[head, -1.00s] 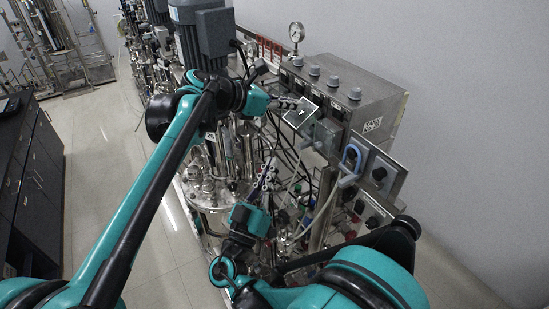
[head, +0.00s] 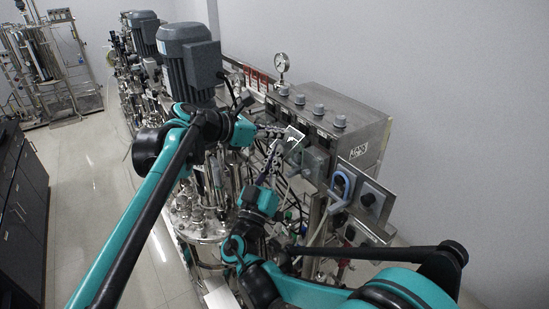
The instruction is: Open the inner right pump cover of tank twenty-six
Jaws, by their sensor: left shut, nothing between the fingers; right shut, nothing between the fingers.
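The skid's steel control box (head: 335,115) carries grey pump units on its front. The inner pump unit (head: 315,163) is a grey block, and a tilted pale plate (head: 293,137) stands at its left; I cannot tell whether this plate is its cover. My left gripper (head: 282,131) is shut, beside or against the pale plate. My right gripper (head: 277,147) is shut and points up, just below the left gripper and close to the plate. Contact is too small to tell. A blue-grey tubing loop (head: 342,182) sits on the pump further right, with a dark knob (head: 368,199) beside it.
A large grey motor (head: 190,62) stands above the steel vessel (head: 200,225) at the left. A pressure gauge (head: 281,64) rises behind the control box. Hoses and pipes crowd the space below the pumps. Open floor (head: 90,190) lies left, beside a black cabinet (head: 25,205).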

